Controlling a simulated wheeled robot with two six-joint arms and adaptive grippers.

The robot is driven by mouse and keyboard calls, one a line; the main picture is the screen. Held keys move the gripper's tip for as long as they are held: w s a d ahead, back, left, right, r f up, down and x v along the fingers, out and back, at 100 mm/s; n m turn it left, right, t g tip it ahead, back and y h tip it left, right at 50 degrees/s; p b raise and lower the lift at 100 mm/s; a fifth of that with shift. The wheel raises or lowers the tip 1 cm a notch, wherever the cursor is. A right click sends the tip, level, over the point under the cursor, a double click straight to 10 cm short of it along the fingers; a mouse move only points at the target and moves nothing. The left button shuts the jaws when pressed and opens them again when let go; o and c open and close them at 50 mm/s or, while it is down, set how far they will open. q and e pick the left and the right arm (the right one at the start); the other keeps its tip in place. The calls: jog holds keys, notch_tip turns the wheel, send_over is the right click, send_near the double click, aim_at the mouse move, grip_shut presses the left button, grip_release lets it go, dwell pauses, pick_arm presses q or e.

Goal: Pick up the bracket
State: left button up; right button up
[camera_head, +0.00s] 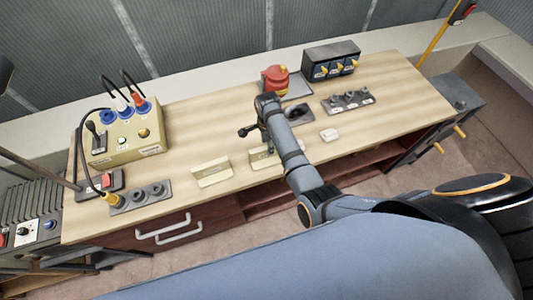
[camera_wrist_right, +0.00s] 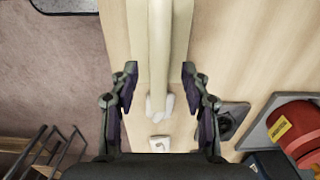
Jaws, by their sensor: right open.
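My right gripper (camera_head: 260,140) is over the middle of the wooden worktop, partly hidden behind its own arm. In the right wrist view its two fingers (camera_wrist_right: 160,70) are wide apart, with nothing gripped. A long cream upright piece (camera_wrist_right: 160,40) shows between the fingers. A small white piece (camera_head: 329,134) lies on the worktop to the right of the arm; it also shows below the fingers in the right wrist view (camera_wrist_right: 160,143). I cannot tell for certain which piece is the bracket. My left gripper is not in view.
A cream labelled holder (camera_head: 211,173) stands near the front edge. A beige socket box (camera_head: 125,135) with cables is at the left. A red device (camera_head: 275,78), a black switch box (camera_head: 331,61) and a grey connector strip (camera_head: 348,101) stand behind. The right end of the worktop is clear.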

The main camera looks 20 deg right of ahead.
jog(key=shift+s+a+f, duration=0.1)
jog(key=shift+a+f, duration=0.05)
jog(key=shift+f, duration=0.55)
jog(key=shift+a+f, duration=0.1)
jog(key=shift+f, duration=0.55)
notch_tip(320, 180, down, 3)
jog(key=b, duration=0.2)
jog(key=shift+b, duration=0.35)
jog(key=shift+r, duration=0.15)
jog(key=shift+c, duration=0.3)
grip_shut()
